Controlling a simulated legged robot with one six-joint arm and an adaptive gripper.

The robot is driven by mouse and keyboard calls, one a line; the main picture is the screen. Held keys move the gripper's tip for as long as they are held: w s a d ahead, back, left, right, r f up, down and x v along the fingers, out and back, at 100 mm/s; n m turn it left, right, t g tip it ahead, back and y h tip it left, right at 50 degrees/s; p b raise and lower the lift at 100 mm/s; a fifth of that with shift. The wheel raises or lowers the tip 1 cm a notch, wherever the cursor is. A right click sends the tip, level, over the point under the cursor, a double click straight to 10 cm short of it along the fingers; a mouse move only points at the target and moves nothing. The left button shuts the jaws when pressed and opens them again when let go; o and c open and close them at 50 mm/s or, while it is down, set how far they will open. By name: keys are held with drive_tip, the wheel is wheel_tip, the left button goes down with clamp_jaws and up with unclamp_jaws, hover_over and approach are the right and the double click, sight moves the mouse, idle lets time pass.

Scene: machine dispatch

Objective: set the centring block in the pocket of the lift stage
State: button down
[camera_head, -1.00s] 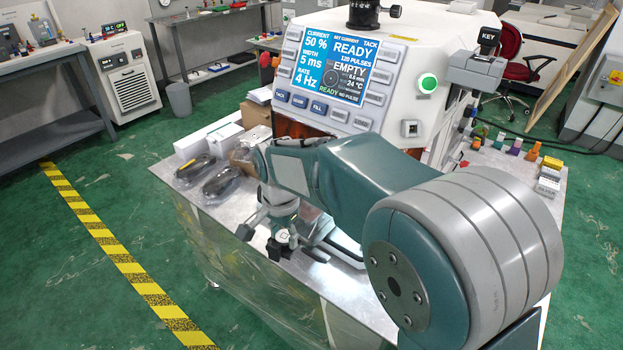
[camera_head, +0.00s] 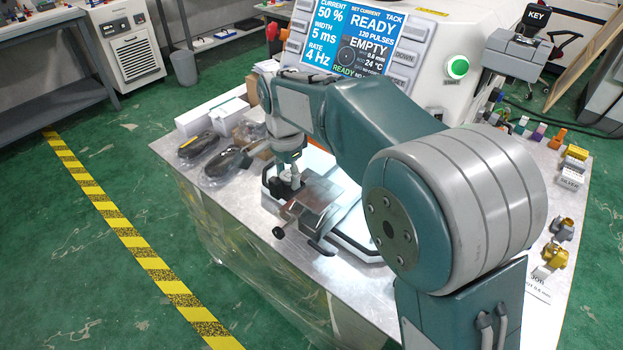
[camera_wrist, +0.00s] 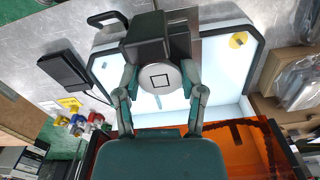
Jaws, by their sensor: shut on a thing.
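My gripper (camera_wrist: 160,84) is shut on a pale round piece with a square outline on its face, which I take as the centring block (camera_wrist: 160,77). In the head view my gripper (camera_head: 289,170) holds it above the work tray, close to the lift stage (camera_head: 316,194), a grey metal block with a dark crank knob in front. A dark block (camera_wrist: 143,40) shows just beyond the pale piece in the wrist view; I cannot tell if it belongs to the held piece or the stage. The pocket is hidden, and contact with the stage is unclear.
Two wrapped dark items (camera_head: 200,149) lie left of my gripper. The machine with its screen (camera_head: 350,42) stands behind. Small coloured parts (camera_head: 560,230) line the table's right side.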

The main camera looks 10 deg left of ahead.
hover_over(312, 190)
drive_tip(key=shift+s+d+f, duration=0.1)
drive_tip(key=shift+f, duration=0.75)
drive_tip(key=f, duration=0.4)
drive_tip(key=shift+a+f, duration=0.25)
drive_tip(key=shift+f, duration=0.1)
drive_tip(key=shift+w+d+f, duration=0.2)
drive_tip(key=shift+f, duration=0.1)
drive_tip(key=shift+c, duration=1)
unclamp_jaws()
wheel_tip(312, 190, up, 12)
